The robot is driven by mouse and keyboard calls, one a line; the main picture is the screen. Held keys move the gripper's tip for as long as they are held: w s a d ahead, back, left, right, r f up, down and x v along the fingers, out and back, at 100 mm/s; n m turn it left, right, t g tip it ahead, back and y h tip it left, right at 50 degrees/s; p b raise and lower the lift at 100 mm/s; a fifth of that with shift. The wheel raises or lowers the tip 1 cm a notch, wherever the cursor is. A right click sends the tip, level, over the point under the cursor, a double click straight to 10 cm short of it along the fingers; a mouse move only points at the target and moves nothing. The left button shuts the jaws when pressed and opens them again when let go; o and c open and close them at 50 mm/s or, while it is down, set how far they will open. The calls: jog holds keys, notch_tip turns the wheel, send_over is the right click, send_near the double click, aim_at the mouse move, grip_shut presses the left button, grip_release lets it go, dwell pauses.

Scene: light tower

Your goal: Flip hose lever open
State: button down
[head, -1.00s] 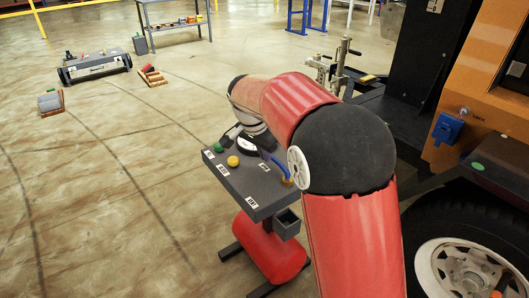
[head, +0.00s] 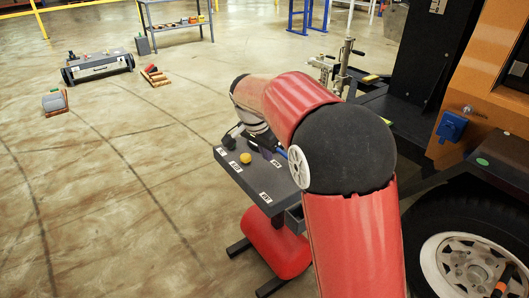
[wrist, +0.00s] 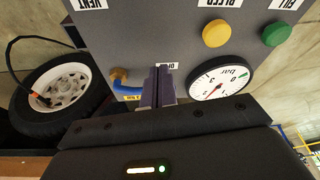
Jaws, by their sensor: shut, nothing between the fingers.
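A grey control panel (head: 248,181) on a stand sits beneath my arm; its face (wrist: 110,40) fills much of the wrist view. A blue lever (wrist: 127,91) with a brass-coloured fitting (wrist: 120,76) is on the panel, left of my gripper (wrist: 160,84). My gripper is shut and empty, its dark purplish fingers pointing at the panel. The lever's right end runs up to the fingers, which may hide part of it; I cannot tell if they touch. In the head view only a bit of blue (head: 281,152) shows beside my arm.
A pressure gauge (wrist: 221,79) lies close right of the fingers. A yellow button (wrist: 216,33) and a green button (wrist: 276,35) are beyond it. An orange machine (head: 480,75) with a wheel (head: 470,258) stands at the right.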

jog(key=v, duration=1)
jog(key=shift+w+a, duration=0.2)
jog(key=shift+a, duration=0.05)
